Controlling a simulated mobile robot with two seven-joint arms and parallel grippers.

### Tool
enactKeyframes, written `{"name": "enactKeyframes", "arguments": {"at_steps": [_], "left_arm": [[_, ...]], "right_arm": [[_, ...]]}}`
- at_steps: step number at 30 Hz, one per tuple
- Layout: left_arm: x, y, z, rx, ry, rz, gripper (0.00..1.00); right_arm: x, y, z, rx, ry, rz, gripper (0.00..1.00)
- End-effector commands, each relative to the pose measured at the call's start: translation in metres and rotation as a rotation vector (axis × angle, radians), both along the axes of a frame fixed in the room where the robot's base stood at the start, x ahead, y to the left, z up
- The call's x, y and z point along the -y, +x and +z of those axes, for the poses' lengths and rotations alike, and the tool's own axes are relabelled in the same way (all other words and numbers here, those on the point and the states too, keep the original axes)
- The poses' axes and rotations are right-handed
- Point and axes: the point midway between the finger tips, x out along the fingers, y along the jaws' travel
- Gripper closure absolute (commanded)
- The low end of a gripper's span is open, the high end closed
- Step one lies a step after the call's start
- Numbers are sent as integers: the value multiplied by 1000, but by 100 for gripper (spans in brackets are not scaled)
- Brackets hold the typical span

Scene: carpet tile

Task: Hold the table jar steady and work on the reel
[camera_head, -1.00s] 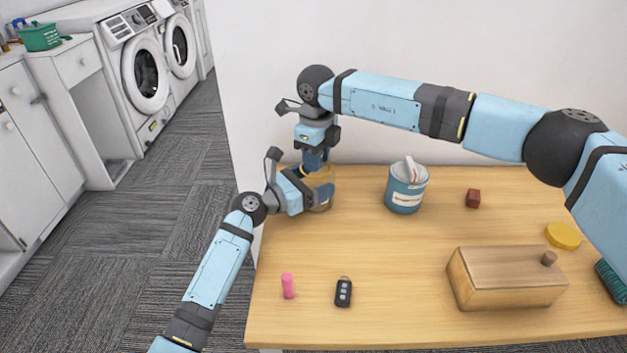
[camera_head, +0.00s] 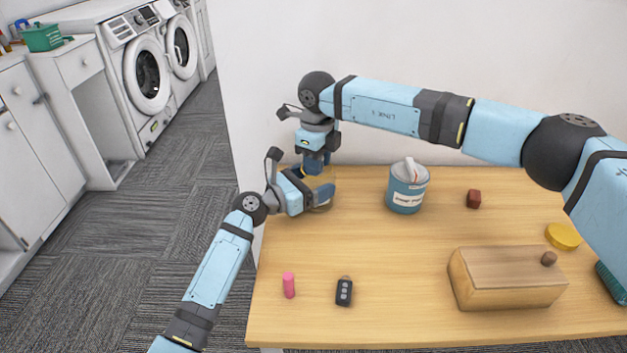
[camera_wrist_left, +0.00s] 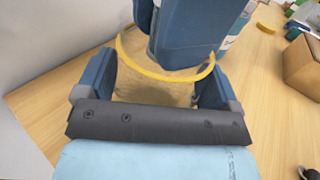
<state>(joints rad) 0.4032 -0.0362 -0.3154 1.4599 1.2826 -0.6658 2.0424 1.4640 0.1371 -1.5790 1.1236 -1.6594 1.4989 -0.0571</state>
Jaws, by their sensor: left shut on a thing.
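The table jar (camera_head: 320,182) is clear and yellowish, near the table's back left edge. In the left wrist view its yellow rim (camera_wrist_left: 131,64) shows, and the jar looks upright. My left gripper (camera_head: 314,187) is shut on the jar, with one finger on each side. In the left wrist view its blue fingers (camera_wrist_left: 155,85) flank the jar. My right gripper (camera_head: 314,162) points down from above at the jar's mouth and hides part of it. Whether its fingers are open or shut is hidden. I cannot make out the reel in either view.
A blue labelled tin (camera_head: 406,190) stands right of the jar. A wooden box (camera_head: 505,280), a red-brown block (camera_head: 474,198), a yellow disc (camera_head: 563,237), a pink cylinder (camera_head: 289,285) and a key fob (camera_head: 344,291) lie apart. The middle of the table (camera_head: 395,245) is clear.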

Motion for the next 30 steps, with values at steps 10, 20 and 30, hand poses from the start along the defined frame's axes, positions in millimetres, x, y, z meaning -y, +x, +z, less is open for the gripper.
{"name": "enactKeyframes", "arguments": {"at_steps": [10, 20, 30], "left_arm": [[2, -1, -2, -3, 1, -5, 43], [1, -1, 0, -1, -1, -2, 42], [1, 0, 1, 1, -2, -1, 42]], "right_arm": [[-1, -3, 72, 7, 4, 4, 43], [0, -4, 119, 10, 5, 3, 40], [0, -5, 123, 9, 3, 3, 40]]}}
